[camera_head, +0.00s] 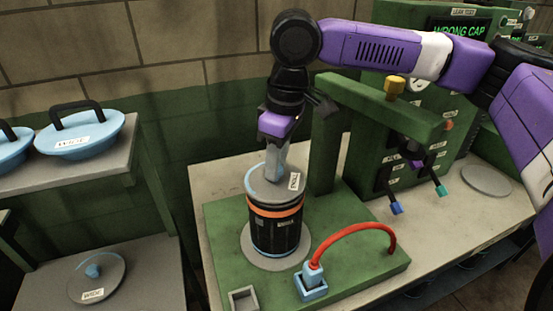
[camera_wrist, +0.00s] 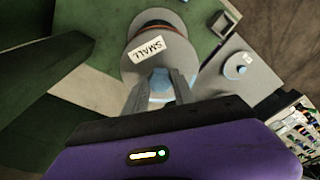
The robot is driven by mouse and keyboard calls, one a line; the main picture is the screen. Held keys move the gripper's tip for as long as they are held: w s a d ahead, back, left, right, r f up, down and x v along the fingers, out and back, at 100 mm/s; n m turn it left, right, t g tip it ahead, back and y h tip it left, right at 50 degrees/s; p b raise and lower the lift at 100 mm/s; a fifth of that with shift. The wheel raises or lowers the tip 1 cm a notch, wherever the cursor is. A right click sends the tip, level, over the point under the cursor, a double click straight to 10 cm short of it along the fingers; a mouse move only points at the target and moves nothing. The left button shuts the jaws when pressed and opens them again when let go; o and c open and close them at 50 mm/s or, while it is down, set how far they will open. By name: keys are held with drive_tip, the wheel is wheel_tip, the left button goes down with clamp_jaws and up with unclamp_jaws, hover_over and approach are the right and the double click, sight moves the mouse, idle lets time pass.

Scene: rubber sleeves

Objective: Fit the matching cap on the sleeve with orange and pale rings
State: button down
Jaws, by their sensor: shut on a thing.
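The sleeve (camera_head: 276,232) is a black cylinder with an orange ring and a pale ring near its top. It stands upright on a grey disc on a green base. A grey cap (camera_head: 262,190) with a label is at the sleeve's top; in the wrist view the label on this cap (camera_wrist: 134,66) reads SMALL. My gripper (camera_head: 273,172) is above it, shut on the cap's blue knob, which shows between the fingers (camera_wrist: 160,88) in the wrist view. I cannot tell whether the cap is fully seated. A display (camera_head: 459,31) reads WRONG CAP.
A grey cap marked WIDE (camera_head: 108,272) lies on the lower left shelf. Blue lids (camera_head: 95,145) with black handles sit on the upper shelf. A green overhead bracket (camera_head: 385,105) stands close right of my gripper. A red hose (camera_head: 352,229) arches right of the sleeve.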

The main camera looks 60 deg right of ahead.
sight(281, 168)
drive_tip(key=c, duration=1)
unclamp_jaws()
drive_tip(key=shift+o, duration=0.2)
drive_tip(key=shift+s+d+r+b, duration=0.1)
drive_tip(key=shift+s+r+b, duration=0.05)
drive_tip(key=shift+r, duration=1.1)
drive_tip(key=shift+s+a+r+b, duration=0.1)
drive_tip(key=shift+s+r+b, duration=0.1)
drive_tip(key=shift+r, duration=1.1)
drive_tip(key=shift+s+d+r+b, duration=0.1)
drive_tip(key=shift+s+r, duration=0.05)
drive_tip(key=shift+r, duration=1.1)
